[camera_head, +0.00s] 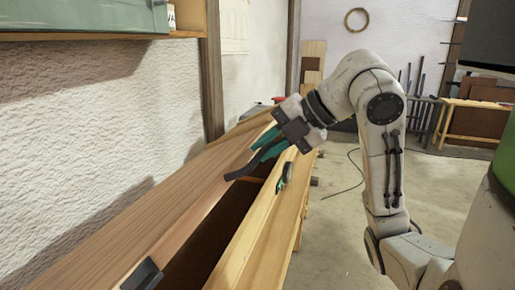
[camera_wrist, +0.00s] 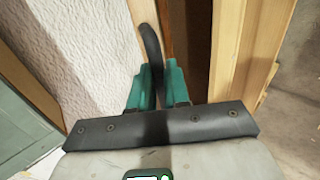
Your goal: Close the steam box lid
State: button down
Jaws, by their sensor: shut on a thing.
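The steam box (camera_head: 262,240) is a long wooden box running along the wall. Its lid (camera_head: 130,215) is a long plank on the wall side, standing open, with a dark gap between it and the front wall. My gripper (camera_head: 262,153) has teal fingers and is shut on a black curved handle (camera_head: 238,172) at the lid's edge. In the wrist view the handle (camera_wrist: 151,45) runs between the two fingers (camera_wrist: 158,75). A second black handle (camera_head: 143,275) sits on the lid nearer the camera. The handle's far end is hidden by the gripper.
A small green and dark fitting (camera_head: 284,177) sits on the box's front rim. A green cabinet (camera_head: 85,15) hangs at the upper left. The textured wall (camera_head: 100,110) is close behind the box. The concrete floor (camera_head: 335,235) right of the box is mostly open, with a thin cable on it.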

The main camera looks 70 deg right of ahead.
notch_tip(320, 180, down, 7)
jog(key=s+b, duration=0.2)
jog(key=b, duration=0.6)
jog(key=shift+s+d+f+b, duration=0.15)
jog(key=shift+s+d+b, duration=0.05)
jog(key=shift+s+b, duration=0.2)
notch_tip(320, 180, down, 7)
jog(key=b, duration=0.7)
jog(key=shift+s+b, duration=0.2)
jog(key=shift+b, duration=0.1)
jog(key=c, duration=1.2)
grip_release()
jog(key=shift+w+f, duration=0.15)
jog(key=o, duration=0.4)
jog(key=shift+c, duration=0.2)
jog(key=shift+s, duration=0.2)
jog(key=p+v, duration=0.4)
jog(key=v, duration=0.5)
